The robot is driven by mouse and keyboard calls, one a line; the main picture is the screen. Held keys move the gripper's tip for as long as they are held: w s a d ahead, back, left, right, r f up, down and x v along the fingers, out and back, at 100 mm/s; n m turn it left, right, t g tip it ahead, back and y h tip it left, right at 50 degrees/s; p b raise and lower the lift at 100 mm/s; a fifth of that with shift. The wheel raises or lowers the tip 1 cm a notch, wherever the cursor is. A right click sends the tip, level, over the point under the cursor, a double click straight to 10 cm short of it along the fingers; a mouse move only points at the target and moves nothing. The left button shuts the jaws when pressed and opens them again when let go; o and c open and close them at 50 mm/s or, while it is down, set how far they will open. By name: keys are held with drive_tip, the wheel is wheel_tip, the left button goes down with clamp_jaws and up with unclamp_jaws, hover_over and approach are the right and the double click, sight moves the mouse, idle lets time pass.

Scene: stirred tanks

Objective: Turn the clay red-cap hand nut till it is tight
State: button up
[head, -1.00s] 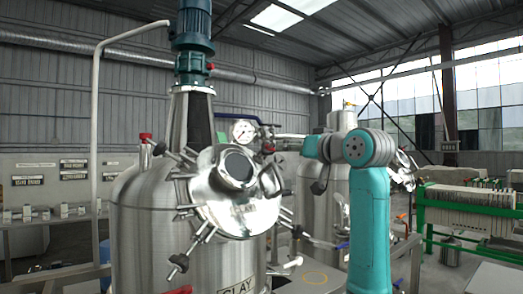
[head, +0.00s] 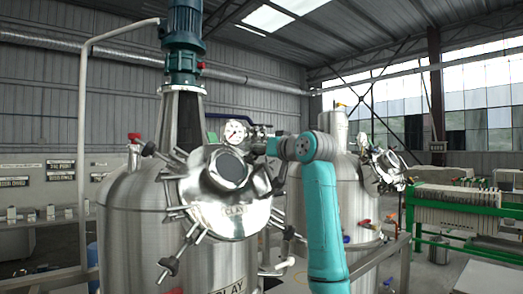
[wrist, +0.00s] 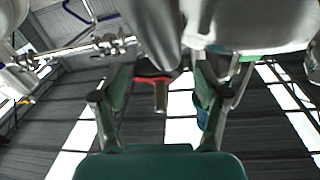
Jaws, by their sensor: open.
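The clay tank (head: 170,235) is a steel vessel labelled CLAY, with a round, shiny tilted cover (head: 240,212) ringed by several bar-like hand nuts. My gripper (head: 262,147) is at the upper right edge of the cover in the head view; its fingers are small and partly hidden there. In the wrist view my gripper (wrist: 160,98) is open, its two fingers apart. A red-edged piece with a short metal stem (wrist: 160,95), likely the red-cap hand nut, shows between the fingers. I cannot tell whether they touch it. The red cap is not clear in the head view.
A pressure gauge (head: 236,132) and pipework stand just behind the cover. A second steel tank (head: 335,200) stands behind my arm at right. A green-framed filter press (head: 455,210) is at far right. The motor column (head: 183,60) rises from the clay tank.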

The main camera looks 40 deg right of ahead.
drive_tip(key=c, duration=1.2)
drive_tip(key=shift+o, duration=0.2)
drive_tip(key=shift+m, duration=0.3)
drive_tip(key=m+h, duration=0.1)
drive_tip(key=m, duration=0.2)
drive_tip(key=m+g+h, duration=0.1)
drive_tip(key=m+h, duration=0.1)
drive_tip(key=shift+a+m+h, duration=0.2)
drive_tip(key=shift+m+h, duration=0.1)
drive_tip(key=shift+m, duration=0.1)
drive_tip(key=m+g+h, duration=0.1)
drive_tip(key=m+g, duration=0.1)
drive_tip(key=m, duration=0.1)
drive_tip(key=m+g+h, duration=0.1)
drive_tip(key=m+g, duration=0.1)
drive_tip(key=m, duration=0.2)
drive_tip(key=shift+w+r+m, duration=0.1)
drive_tip(key=shift+r+m, duration=0.05)
drive_tip(key=shift+m, duration=0.15)
drive_tip(key=m+g, duration=0.1)
drive_tip(key=m, duration=0.1)
drive_tip(key=m+g, duration=0.2)
drive_tip(key=m, duration=0.1)
drive_tip(key=shift+r, duration=0.15)
drive_tip(key=m+g+y, duration=0.1)
drive_tip(key=m+g, duration=0.1)
drive_tip(key=m, duration=0.3)
drive_tip(key=shift+w, duration=0.15)
drive_tip(key=shift+g, duration=0.3)
